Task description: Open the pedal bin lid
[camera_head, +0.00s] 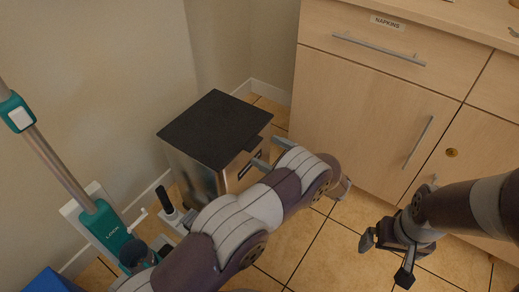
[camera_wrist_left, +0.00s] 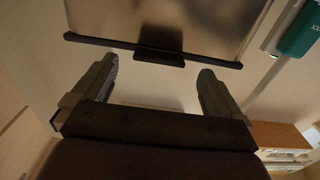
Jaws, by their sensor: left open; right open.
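The pedal bin has a flat black lid (camera_head: 214,128) and a shiny steel body (camera_head: 205,181). It stands on the tiled floor near the wall corner, and its lid looks shut. In the left wrist view, the steel face (camera_wrist_left: 205,18) ends at a dark rim with a small dark tab (camera_wrist_left: 158,57). My left gripper (camera_head: 268,152) is at the bin's right side, just below the lid. Its fingers (camera_wrist_left: 158,80) are open, with the tab ahead between them and apparently not gripped. My right gripper (camera_head: 385,260) is open and empty above the floor, right of the bin.
A wooden cabinet (camera_head: 365,115) with a labelled drawer and metal handles stands right of the bin. A teal stick vacuum (camera_head: 108,228) leans at the left wall. A blue object (camera_head: 50,282) is at the bottom left. Tiled floor (camera_head: 330,250) is open before the cabinet.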

